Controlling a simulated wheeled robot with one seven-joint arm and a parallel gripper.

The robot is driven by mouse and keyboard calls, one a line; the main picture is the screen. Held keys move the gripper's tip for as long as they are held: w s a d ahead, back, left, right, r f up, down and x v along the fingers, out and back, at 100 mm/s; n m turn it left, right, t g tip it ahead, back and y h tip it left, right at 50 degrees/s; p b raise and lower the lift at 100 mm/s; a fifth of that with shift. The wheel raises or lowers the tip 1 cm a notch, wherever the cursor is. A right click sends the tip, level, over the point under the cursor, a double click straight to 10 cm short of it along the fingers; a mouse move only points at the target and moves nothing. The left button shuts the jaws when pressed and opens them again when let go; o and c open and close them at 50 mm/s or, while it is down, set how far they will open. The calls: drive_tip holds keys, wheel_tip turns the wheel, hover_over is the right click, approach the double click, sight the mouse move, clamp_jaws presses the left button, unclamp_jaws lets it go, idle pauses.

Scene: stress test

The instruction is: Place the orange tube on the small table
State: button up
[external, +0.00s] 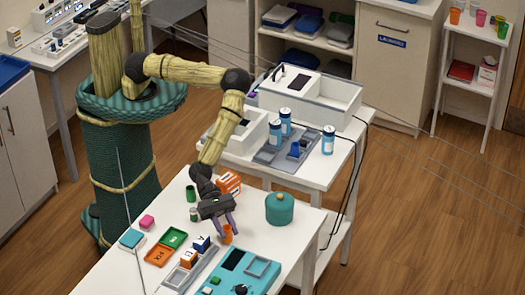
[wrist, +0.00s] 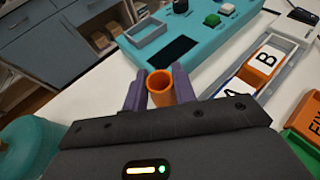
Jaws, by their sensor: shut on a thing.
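The orange tube (external: 227,236) is upright between the purple fingers of my gripper (external: 225,229), low over the front white worktable (external: 262,240). The wrist view shows the open round top of the orange tube (wrist: 160,84), with a finger of my gripper (wrist: 158,93) on each side. My gripper is shut on it. I cannot tell whether the tube's bottom touches the tabletop. A white table (external: 318,180) stands behind the worktable, and a small white shelf stand (external: 469,85) is at the far right; which one is the small table is not clear.
Lettered blocks (wrist: 262,68) lie in a grey tray. The back table holds blue-and-white bottles (external: 328,140) and white bins (external: 310,95).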

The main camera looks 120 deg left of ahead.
drive_tip(key=shift+f+p, duration=0.3)
drive_tip(key=shift+f, duration=1.55)
drive_tip(key=shift+f, duration=0.2)
drive_tip(key=o, duration=1)
drive_tip(key=shift+r, duration=0.1)
drive_tip(key=shift+c, duration=0.2)
drive_tip(key=shift+r, duration=0.15)
drive_tip(key=b+v, duration=0.2)
drive_tip(key=v, duration=0.9)
drive_tip(key=shift+s+a, duration=0.15)
drive_tip(key=shift+a, duration=0.05)
drive_tip(key=shift+s+a+r, duration=0.1)
drive_tip(key=shift+s+a, duration=0.05)
drive_tip(key=shift+s, duration=0.1)
